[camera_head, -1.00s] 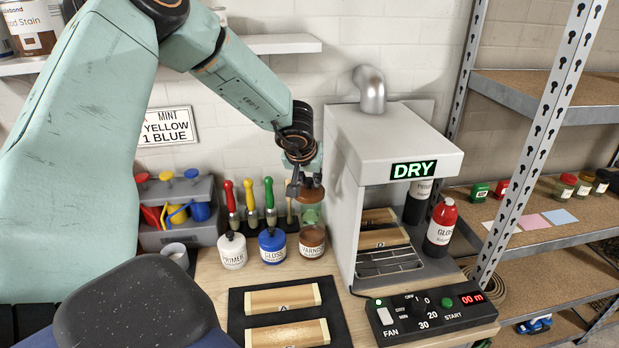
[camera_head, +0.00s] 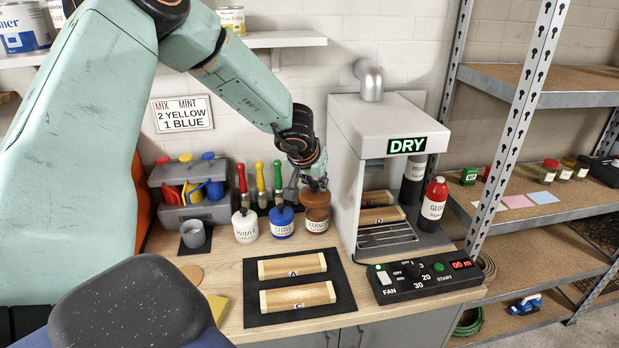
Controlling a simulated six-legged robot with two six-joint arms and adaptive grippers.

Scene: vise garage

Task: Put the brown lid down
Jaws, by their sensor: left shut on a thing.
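My left gripper (camera_head: 316,185) points down at the back of the bench and is shut on the brown lid (camera_head: 315,198). The lid is right over the brown varnish jar (camera_head: 317,226). I cannot tell whether the lid rests on the jar or hangs just above it. The jar stands upright, its label facing me. My right gripper is not in view.
A white primer jar (camera_head: 245,226) and a blue gloss jar (camera_head: 282,222) stand left of the varnish jar. The drying cabinet (camera_head: 376,135) is close on the right. Wooden blocks lie on a black mat (camera_head: 340,290) in front. Brushes stand behind the jars.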

